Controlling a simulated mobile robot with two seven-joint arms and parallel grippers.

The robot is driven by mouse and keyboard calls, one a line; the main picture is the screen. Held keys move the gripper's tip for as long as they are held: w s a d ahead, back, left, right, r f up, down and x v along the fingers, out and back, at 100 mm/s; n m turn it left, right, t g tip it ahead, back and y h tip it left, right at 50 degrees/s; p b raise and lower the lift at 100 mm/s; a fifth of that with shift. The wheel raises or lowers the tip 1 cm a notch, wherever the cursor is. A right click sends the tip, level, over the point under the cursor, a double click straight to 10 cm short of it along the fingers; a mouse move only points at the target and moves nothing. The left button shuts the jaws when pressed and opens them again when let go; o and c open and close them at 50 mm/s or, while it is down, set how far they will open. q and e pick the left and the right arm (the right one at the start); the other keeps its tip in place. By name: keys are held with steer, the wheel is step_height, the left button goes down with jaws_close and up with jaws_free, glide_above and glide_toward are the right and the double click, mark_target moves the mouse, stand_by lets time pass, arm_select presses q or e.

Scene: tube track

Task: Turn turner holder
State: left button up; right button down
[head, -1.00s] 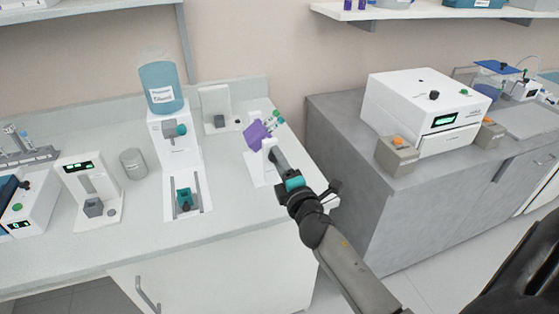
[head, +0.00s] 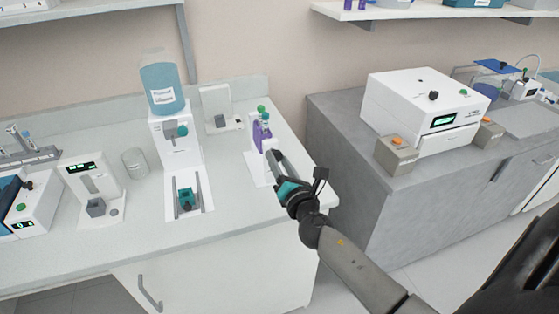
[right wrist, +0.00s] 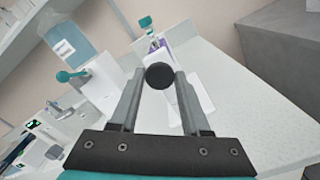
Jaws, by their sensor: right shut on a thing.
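The turner is a white stand (head: 256,172) on the right part of the white bench. Its purple holder (head: 261,136) stands about upright, with green-capped tubes (head: 262,110) pointing up. My right gripper (head: 271,157) is at the front of the turner. In the right wrist view, my right gripper (right wrist: 160,82) is shut on a round black knob (right wrist: 159,75). The purple holder also shows behind the knob there (right wrist: 157,44), partly hidden. My left gripper is not in view.
A dispenser with a blue bottle (head: 164,100) and a small white device (head: 219,110) stand left of the turner. A grey cabinet (head: 345,150) carries a white machine (head: 425,105) on the right, across a gap. The front of the white bench is mostly clear.

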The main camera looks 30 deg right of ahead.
steer(key=shift+n, duration=0.5)
steer(key=shift+c, duration=2)
jaws_free()
steer(key=shift+s, duration=0.1)
steer(key=b+v, duration=0.2)
steer(key=v, duration=1.3)
steer(key=shift+b, duration=0.3)
steer(key=shift+a, duration=0.15)
